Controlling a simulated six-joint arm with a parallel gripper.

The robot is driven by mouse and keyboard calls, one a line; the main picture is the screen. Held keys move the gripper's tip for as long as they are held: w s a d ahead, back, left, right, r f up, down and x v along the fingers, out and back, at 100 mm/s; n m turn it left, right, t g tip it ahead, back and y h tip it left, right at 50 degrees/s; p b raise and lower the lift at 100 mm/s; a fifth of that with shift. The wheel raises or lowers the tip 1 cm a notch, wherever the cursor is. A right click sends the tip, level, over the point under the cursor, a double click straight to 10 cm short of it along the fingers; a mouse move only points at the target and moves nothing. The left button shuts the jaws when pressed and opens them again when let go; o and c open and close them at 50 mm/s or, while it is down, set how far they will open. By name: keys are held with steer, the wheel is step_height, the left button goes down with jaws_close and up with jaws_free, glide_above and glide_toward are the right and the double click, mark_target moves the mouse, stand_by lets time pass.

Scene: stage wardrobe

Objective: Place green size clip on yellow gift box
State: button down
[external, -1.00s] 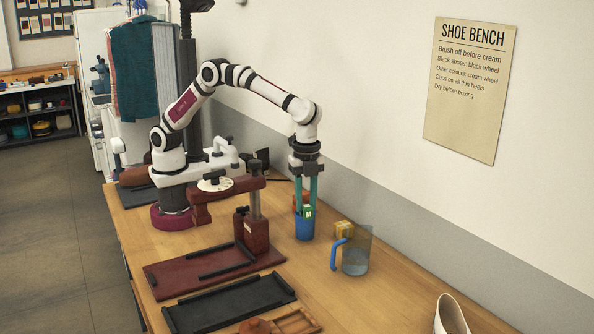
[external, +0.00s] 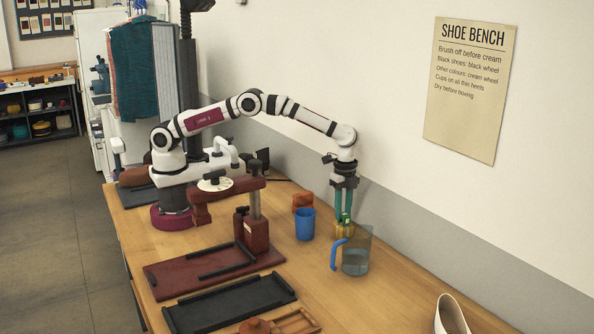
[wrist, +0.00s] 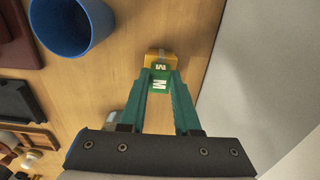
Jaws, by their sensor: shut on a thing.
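The green size clip (wrist: 160,82), marked with a white M, is between the fingertips of my gripper (wrist: 161,90). My gripper (external: 344,215) is shut on the clip, with its fingers pointing down. The yellow gift box (wrist: 160,56) stands on the bench, partly hidden by the clip and fingers in the wrist view. In the external view the clip (external: 346,217) is over or at the top of the yellow gift box (external: 341,229). I cannot tell whether the clip touches the box.
A clear jug with a blue handle (external: 357,255) stands close in front of the box. A blue cup (external: 305,224) and an orange-brown block (external: 302,201) are to the left. The wall runs behind. Bench to the right is clear up to a white shoe (external: 450,314).

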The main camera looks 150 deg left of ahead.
mark_target(343, 213)
steer(key=c, duration=0.6)
jaws_free()
steer(key=shift+f, duration=0.15)
step_height(343, 213, up, 12)
steer(key=shift+r, duration=0.2)
